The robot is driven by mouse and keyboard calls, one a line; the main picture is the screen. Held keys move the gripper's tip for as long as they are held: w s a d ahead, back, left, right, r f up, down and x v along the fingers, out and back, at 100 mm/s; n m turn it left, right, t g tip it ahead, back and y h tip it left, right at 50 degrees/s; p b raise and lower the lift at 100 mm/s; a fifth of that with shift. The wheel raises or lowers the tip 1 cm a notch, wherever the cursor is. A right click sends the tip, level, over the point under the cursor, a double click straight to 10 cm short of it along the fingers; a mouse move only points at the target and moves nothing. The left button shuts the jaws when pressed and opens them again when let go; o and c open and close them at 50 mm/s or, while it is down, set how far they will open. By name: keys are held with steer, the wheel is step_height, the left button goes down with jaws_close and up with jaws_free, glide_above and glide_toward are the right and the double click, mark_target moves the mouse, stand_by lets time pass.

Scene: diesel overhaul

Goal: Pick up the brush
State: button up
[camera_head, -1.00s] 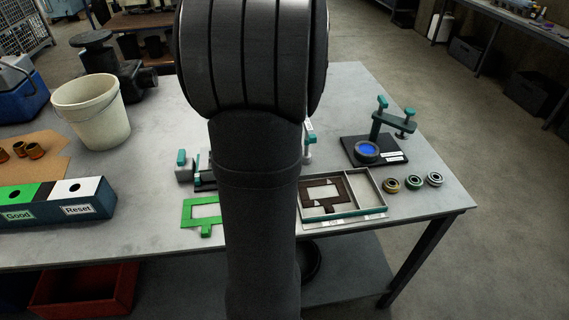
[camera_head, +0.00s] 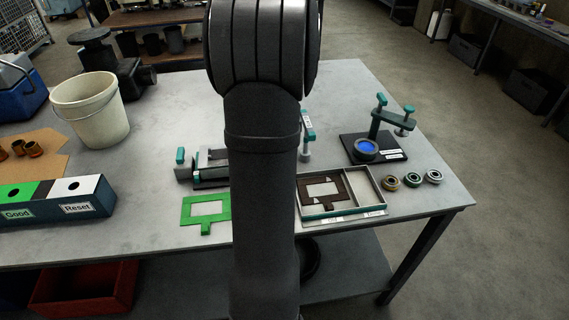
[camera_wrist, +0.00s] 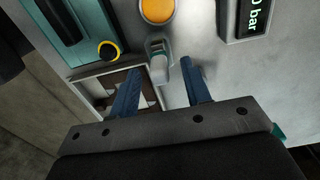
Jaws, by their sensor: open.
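I cannot make out a brush for certain in either view; my arm hides the middle of the bench in the head view. My gripper (camera_wrist: 161,92) shows in the wrist view with its two blue fingers apart. Nothing is clearly held between them. A small grey-white fitting (camera_wrist: 158,66) shows just beyond the gap between the fingertips; I cannot tell its distance or whether it is touched. The gripper is hidden in the head view.
A tray (camera_head: 379,210) with a brown frame (camera_head: 323,193), a green frame (camera_head: 206,211), a clamping fixture (camera_head: 211,168) and a teal-handled stand (camera_head: 377,130) occupy the bench. Several bearing rings (camera_head: 414,180) lie right.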

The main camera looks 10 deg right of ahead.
steer(key=shift+f, duration=0.9)
steer(key=shift+c, duration=0.4)
jaws_close()
